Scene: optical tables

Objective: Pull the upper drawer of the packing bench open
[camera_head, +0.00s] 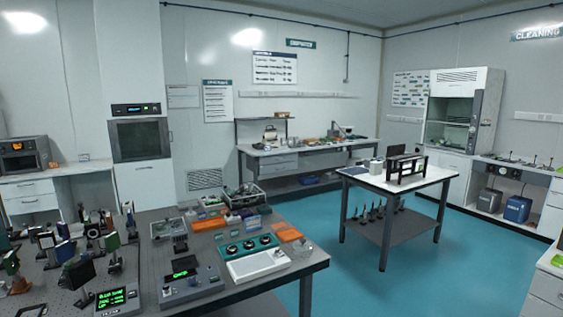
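The bench that looks like the packing bench (318,149) stands against the back wall, under a dark sign. A grey drawer unit hangs under its left half. The upper drawer (279,159) looks flush with the unit, though it is too small to be sure. A lower front (279,169) shows below it. Neither of my grippers shows in this view.
A white-topped table (435,175) with a dark frame on it stands in front of the bench to the right. A large optical table (315,258) crowded with instruments fills the near left. Blue floor (335,240) lies open between them.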

